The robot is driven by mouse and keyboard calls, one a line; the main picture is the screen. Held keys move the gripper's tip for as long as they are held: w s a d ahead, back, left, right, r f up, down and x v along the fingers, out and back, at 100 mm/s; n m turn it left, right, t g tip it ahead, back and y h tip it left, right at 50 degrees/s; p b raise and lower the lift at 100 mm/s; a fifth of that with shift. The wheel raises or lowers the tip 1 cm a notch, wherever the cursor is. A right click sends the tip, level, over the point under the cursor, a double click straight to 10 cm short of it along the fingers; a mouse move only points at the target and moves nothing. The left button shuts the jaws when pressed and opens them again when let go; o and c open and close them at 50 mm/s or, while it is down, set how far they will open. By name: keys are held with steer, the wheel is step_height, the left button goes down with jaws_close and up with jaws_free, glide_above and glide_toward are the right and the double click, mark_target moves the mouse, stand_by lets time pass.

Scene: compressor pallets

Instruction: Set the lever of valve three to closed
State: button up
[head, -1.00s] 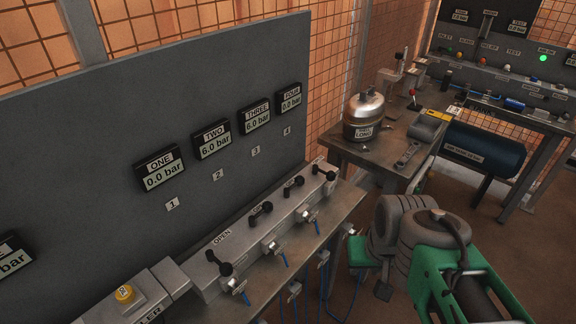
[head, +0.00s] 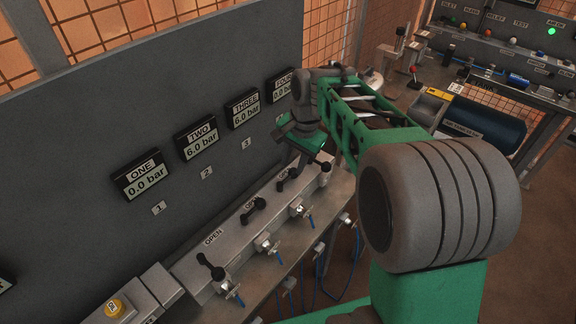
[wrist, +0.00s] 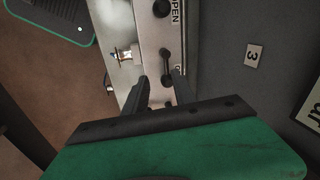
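The valve three lever (head: 287,180) is a small black handle on the grey valve block (head: 232,240), lying along the block. Display THREE (head: 243,109) above it reads 6.0 bar. My gripper (head: 300,163) hangs just over the block by this lever, partly hiding that end. In the wrist view my gripper (wrist: 160,82) has its two dark fingers apart. The lever (wrist: 166,64) shows in the gap at the fingertips, near the plate marked 3 (wrist: 254,55). I cannot tell whether a finger touches it.
The valve two lever (head: 253,210) lies along the block. The valve one lever (head: 211,267) stands at another angle. The valve four lever (head: 318,168) is close beside my gripper. The grey panel (head: 100,130) rises behind. Blue hoses (head: 322,275) hang in front.

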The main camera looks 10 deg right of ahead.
mark_target(288, 177)
steer(key=shift+m, duration=0.8)
steer(key=w+f, duration=0.1)
steer(key=f, duration=0.1)
steer(key=w+f, duration=0.1)
steer(key=f, duration=0.2)
steer(key=w+f+p, duration=0.1)
steer(key=f, duration=0.2)
steer(key=shift+w+a, duration=0.15)
steer(key=shift+w, duration=0.05)
steer(key=shift+c, duration=0.2)
jaws_close()
steer(key=shift+r, duration=0.1)
